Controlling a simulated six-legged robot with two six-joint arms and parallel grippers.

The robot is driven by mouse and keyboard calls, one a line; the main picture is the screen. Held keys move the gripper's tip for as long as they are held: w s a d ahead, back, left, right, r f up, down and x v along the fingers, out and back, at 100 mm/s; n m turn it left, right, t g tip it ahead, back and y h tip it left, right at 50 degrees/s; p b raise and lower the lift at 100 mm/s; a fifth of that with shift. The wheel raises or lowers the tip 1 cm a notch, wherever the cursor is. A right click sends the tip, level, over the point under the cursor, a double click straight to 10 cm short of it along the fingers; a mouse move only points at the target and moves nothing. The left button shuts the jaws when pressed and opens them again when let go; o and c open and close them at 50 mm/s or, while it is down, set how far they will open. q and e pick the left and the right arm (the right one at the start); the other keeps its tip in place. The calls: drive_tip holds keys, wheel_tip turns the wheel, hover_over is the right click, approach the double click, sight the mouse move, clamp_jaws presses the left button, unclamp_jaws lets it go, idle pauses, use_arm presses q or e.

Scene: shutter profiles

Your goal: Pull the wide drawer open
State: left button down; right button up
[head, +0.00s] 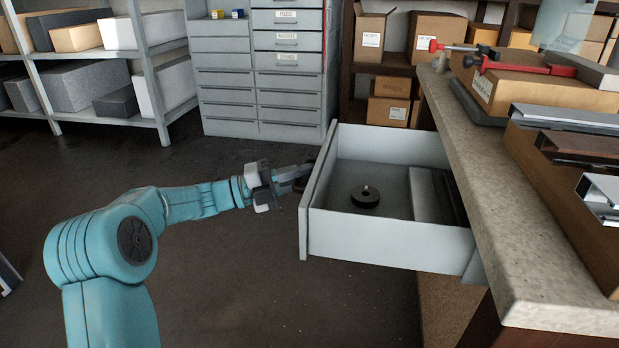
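The wide drawer (390,243) is light grey and stands far out from under the workbench on the right, so I look down into it. Inside lie a black ring-shaped part (366,197) and, towards the bench, a grey divider with dark pieces behind it. My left gripper (296,179) is at the outer face of the drawer front, by a dark handle that is mostly hidden. Its fingers are small and dark there, and I cannot tell whether they are closed on the handle. My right gripper is not in view.
The workbench (478,205) carries metal profiles, cardboard boxes and red clamps (490,63). A grey drawer cabinet (262,108) and a shelf rack (150,58) with boxes stand behind. The dark floor left of and in front of the drawer is clear.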

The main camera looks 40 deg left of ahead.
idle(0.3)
use_arm(q)
drive_tip(key=c, duration=1.2)
unclamp_jaws()
drive_tip(key=shift+o, duration=0.2)
drive_tip(key=p+v, duration=0.3)
drive_tip(key=v, duration=1.3)
drive_tip(key=shift+s, duration=0.2)
drive_tip(key=shift+a, duration=0.1)
